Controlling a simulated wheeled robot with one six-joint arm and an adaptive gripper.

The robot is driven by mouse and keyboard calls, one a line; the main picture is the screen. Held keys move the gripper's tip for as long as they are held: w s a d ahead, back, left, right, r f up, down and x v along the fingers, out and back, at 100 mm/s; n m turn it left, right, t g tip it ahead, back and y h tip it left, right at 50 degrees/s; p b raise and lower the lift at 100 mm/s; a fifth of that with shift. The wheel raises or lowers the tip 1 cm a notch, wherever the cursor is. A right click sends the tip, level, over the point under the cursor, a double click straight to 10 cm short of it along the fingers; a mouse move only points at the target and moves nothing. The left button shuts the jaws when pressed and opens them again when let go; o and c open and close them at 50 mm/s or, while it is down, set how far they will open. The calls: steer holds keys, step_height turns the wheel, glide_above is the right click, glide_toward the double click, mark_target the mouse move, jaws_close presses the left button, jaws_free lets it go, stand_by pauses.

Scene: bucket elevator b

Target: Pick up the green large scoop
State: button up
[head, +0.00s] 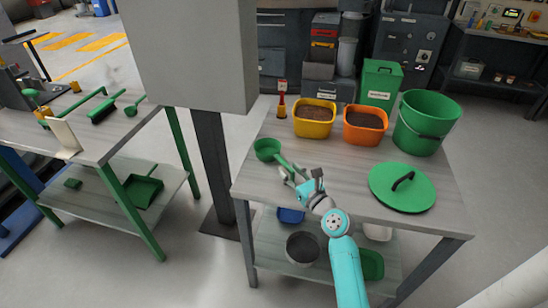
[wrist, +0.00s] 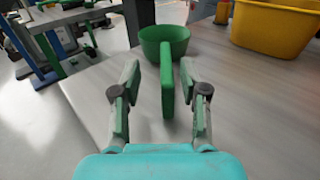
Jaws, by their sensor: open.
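The green large scoop (head: 267,149) lies near the left edge of the right-hand table, its handle pointing toward my gripper. In the wrist view its bowl (wrist: 165,40) is ahead and its handle (wrist: 167,90) runs back between my two fingers. My gripper (head: 293,174) is open just above the tabletop at the handle. The handle sits between the fingers, a bit nearer the right one in the wrist view, with gaps visible on both sides. My fingers partly hide the handle's end in the head view.
A yellow bin (head: 314,120) and an orange bin (head: 365,127), both with brown contents, stand behind. A green bucket (head: 425,123) and a green lid (head: 402,188) are to the right. A grey column (head: 211,160) stands left of the table (head: 330,205).

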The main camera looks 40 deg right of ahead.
mark_target(277, 154)
steer(key=shift+w+d, duration=0.2)
steer(key=shift+w, duration=0.65)
steer(key=shift+w+d, duration=0.25)
steer(key=shift+w, duration=0.6)
steer(key=shift+w+d, duration=0.2)
steer(key=shift+w, duration=0.65)
jaws_close()
